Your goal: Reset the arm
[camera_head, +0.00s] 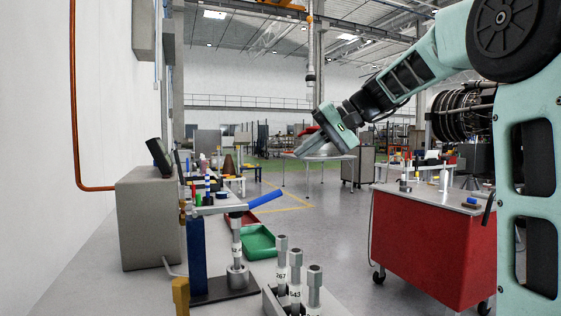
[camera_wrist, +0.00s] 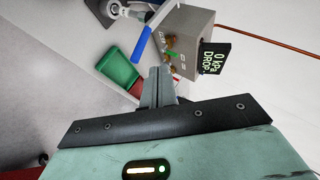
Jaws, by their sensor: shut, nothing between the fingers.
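My arm reaches in from the upper right in the head view, teal with dark joints. My gripper (camera_head: 301,152) is at its end, raised in the air and tilted down to the left, past the far end of the bench. In the wrist view my gripper (camera_wrist: 160,72) shows its two grey fingers close together, shut and empty. Neither view shows the fingers touching anything.
A bench at left bears a grey box (camera_head: 150,220) with a display, a press with a blue handle (camera_head: 265,198), a green bin (camera_head: 258,242) and labelled cylinders (camera_head: 295,275). A red cart (camera_head: 425,245) stands right. Open floor lies between.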

